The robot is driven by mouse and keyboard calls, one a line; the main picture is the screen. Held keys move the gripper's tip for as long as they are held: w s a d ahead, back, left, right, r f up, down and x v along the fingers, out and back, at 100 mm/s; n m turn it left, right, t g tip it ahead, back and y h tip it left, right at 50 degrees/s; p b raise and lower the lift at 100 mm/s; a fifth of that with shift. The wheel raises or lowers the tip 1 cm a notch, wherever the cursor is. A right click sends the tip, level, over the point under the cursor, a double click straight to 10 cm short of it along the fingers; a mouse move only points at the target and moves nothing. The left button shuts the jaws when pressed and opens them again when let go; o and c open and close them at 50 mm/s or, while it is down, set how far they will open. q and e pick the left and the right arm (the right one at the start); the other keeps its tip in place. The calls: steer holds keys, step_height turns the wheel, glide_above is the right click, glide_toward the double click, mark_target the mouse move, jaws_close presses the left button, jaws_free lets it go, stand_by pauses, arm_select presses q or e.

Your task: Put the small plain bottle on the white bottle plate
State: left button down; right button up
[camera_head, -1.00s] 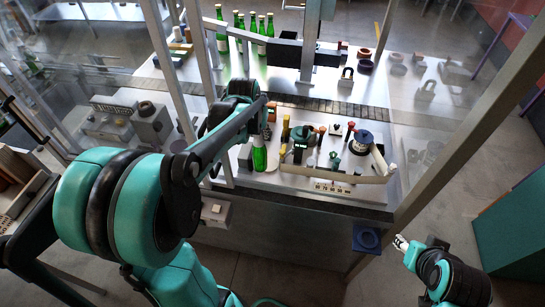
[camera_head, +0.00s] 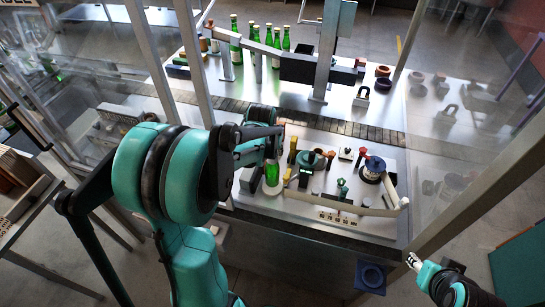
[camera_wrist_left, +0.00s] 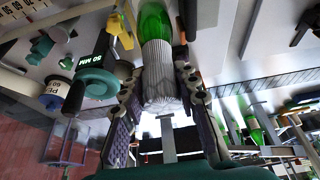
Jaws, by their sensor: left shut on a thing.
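The small plain green bottle (camera_head: 272,172) is upright in the head view, with its upper part hidden by my left gripper (camera_head: 270,143). In the left wrist view the green glass (camera_wrist_left: 155,22) shows beyond a pale ridged neck part (camera_wrist_left: 162,75), between the fingers of my left gripper (camera_wrist_left: 160,100), which is shut on it. The white bottle plate (camera_head: 271,191) shows as a pale disc around the bottle's foot. I cannot tell whether the foot touches it. My right gripper (camera_head: 412,262) is at the lower right, away from the bench; its finger opening is unclear.
A dark block (camera_head: 249,180) stands just left of the bottle and a yellow piece (camera_head: 287,176) just right. Several fixtures, including a dark-blue spool (camera_head: 373,168), crowd the bench to the right. Several green bottles (camera_head: 256,45) stand behind the dark conveyor strip (camera_head: 340,125).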

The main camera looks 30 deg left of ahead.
mark_target(272, 165)
arm_select(q)
steer(key=shift+f, duration=1.3)
steer(key=shift+f, duration=0.2)
steer(key=c, duration=1.1)
jaws_free()
steer(key=shift+c, duration=0.2)
steer(key=shift+r, duration=0.15)
